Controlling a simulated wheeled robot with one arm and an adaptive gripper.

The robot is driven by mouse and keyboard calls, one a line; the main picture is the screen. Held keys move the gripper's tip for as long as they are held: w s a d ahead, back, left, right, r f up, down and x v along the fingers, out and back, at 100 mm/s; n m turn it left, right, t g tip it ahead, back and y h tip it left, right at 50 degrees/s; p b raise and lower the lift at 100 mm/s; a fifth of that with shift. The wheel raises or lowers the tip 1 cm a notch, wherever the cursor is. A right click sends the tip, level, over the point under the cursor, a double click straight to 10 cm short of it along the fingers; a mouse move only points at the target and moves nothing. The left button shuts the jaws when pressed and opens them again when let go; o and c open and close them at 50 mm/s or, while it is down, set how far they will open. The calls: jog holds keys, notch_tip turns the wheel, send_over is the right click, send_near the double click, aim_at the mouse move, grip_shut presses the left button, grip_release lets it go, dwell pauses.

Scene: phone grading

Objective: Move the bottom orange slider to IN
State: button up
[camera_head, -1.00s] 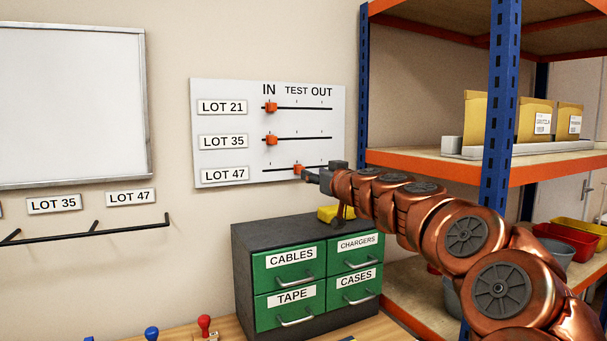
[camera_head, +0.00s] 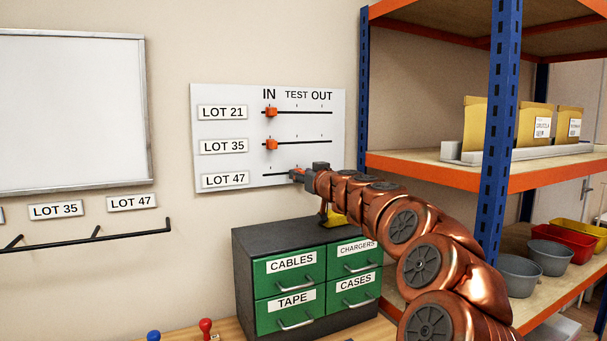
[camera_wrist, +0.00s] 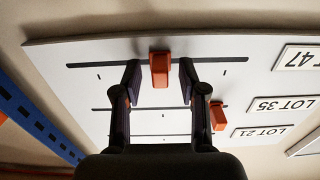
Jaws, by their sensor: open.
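The white board (camera_head: 225,97) on the wall has three slider tracks, marked IN, TEST and OUT. The bottom orange slider (camera_wrist: 159,70), in the LOT 47 row, sits about mid-track, around TEST. In the head view it is mostly hidden by my gripper (camera_head: 297,175). The wrist view shows the board upside down. There my gripper (camera_wrist: 159,82) is open, one finger on each side of the bottom slider, with gaps visible. The LOT 35 slider (camera_head: 271,144) and the LOT 21 slider (camera_head: 271,112) are at IN.
A dark drawer cabinet (camera_head: 258,240) with green drawers stands below the board, a yellow object (camera_head: 334,219) on top. A shelf rack with a blue post (camera_head: 501,130) stands right. A whiteboard (camera_head: 70,110) hangs left. The wall between IN and the lot labels is flat.

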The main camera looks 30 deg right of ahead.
grip_shut()
dwell(0.4)
dwell(0.4)
